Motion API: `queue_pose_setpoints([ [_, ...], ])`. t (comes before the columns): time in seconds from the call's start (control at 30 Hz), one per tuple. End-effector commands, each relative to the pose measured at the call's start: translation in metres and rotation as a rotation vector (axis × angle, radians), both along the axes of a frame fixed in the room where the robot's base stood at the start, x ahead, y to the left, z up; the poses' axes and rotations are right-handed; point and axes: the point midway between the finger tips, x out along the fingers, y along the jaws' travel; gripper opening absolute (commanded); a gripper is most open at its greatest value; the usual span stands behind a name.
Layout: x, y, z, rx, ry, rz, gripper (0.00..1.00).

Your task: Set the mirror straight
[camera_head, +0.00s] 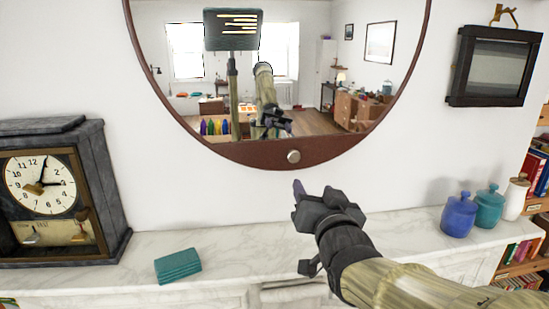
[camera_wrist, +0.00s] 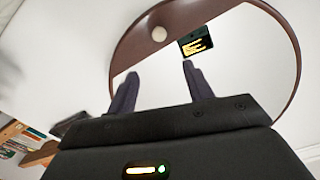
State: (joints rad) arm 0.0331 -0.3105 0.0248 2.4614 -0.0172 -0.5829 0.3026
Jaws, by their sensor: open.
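The round mirror (camera_head: 240,153) hangs on the white wall in a brown frame; its top is out of the head view. A pale round knob (camera_head: 293,156) sits on the wide lower part of the frame, slightly right of the mirror's middle. My gripper (camera_head: 299,189) is below the knob in the head view, in front of the wall. In the wrist view the mirror (camera_wrist: 289,55) is ahead, and the knob (camera_wrist: 159,34) lies beyond the gap between my two dark fingers (camera_wrist: 160,69). The fingers are apart and empty. No contact with the knob shows.
A marble mantel (camera_head: 220,278) runs below. It holds a dark clock (camera_head: 95,190), a teal block (camera_head: 178,265) and lidded jars (camera_head: 459,215). A dark framed picture (camera_head: 497,67) hangs at right, above a bookshelf (camera_head: 533,205). The wall around the knob is clear.

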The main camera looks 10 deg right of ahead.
Motion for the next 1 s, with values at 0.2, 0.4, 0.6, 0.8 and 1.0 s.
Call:
queue_pose_setpoints([
  [0.2,0.007,0.000,-0.003,-0.001,0.000,0.000,0.51],
  [0.4,0.024,0.000,-0.005,-0.001,0.001,0.000,0.51],
  [0.6,0.045,0.000,0.001,-0.001,0.007,0.000,0.51],
  [0.8,0.069,0.000,0.001,0.000,0.006,0.000,0.51],
  [1.0,0.095,0.000,0.002,0.000,0.005,-0.001,0.51],
])
